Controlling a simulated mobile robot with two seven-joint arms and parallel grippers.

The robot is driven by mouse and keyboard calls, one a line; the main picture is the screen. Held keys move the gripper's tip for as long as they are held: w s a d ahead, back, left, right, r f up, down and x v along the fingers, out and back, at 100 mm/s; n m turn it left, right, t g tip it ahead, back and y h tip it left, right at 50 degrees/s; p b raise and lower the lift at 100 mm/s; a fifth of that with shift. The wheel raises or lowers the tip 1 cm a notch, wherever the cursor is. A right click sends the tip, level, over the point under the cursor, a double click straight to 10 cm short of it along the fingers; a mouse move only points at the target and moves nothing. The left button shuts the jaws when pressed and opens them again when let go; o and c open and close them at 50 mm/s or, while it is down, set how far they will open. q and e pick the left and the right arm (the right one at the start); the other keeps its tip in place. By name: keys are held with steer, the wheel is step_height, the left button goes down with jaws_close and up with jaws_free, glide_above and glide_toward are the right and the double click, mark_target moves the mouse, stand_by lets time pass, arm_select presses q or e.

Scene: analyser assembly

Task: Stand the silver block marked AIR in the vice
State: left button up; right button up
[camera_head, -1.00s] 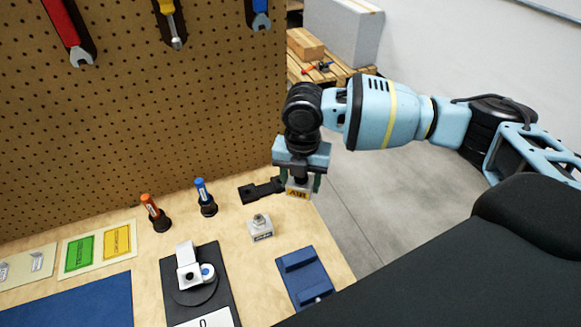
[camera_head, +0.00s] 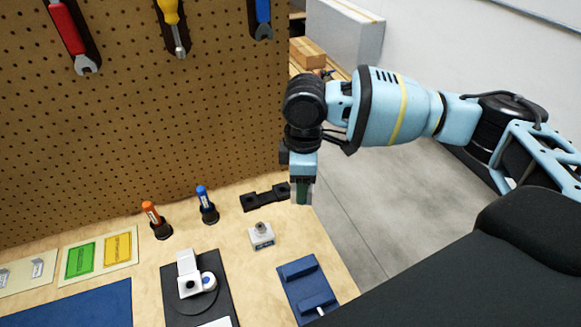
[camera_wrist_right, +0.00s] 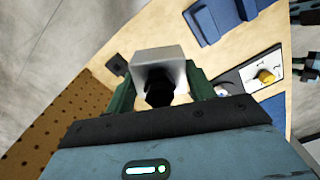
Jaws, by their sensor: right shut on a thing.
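My right gripper (camera_head: 302,190) is shut on the silver block and holds it above the bench's right edge, beyond the vice. In the right wrist view the silver block (camera_wrist_right: 160,60) sits between the green fingers, with a dark knob on the side facing the camera. Its AIR marking is not visible now. The blue vice (camera_head: 305,284), with two raised jaws and an open gap between them, lies at the bench's front right. It also shows at the top of the right wrist view (camera_wrist_right: 205,24). My left gripper is not in view.
Another small silver block (camera_head: 262,238) stands on the bench near the vice. A black two-socket holder (camera_head: 264,198) lies behind it. Orange-topped (camera_head: 152,212) and blue-topped (camera_head: 203,196) tools stand left. A black plate with a white fixture (camera_head: 188,268) is left of the vice. The pegboard (camera_head: 150,110) rises behind.

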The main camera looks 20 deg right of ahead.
steer(key=m, duration=0.2)
steer(key=r+m, duration=0.1)
steer(key=m, duration=0.3)
steer(key=shift+s+a+r+m, duration=0.15)
steer(key=shift+s+r+m, duration=0.1)
steer(key=shift+r+m, duration=0.15)
steer(key=m, duration=0.2)
steer(key=r+m, duration=0.1)
steer(key=m, duration=0.2)
steer(key=shift+s+r+m, duration=0.15)
steer(key=shift+s+m, duration=0.15)
steer(key=shift+m, duration=0.1)
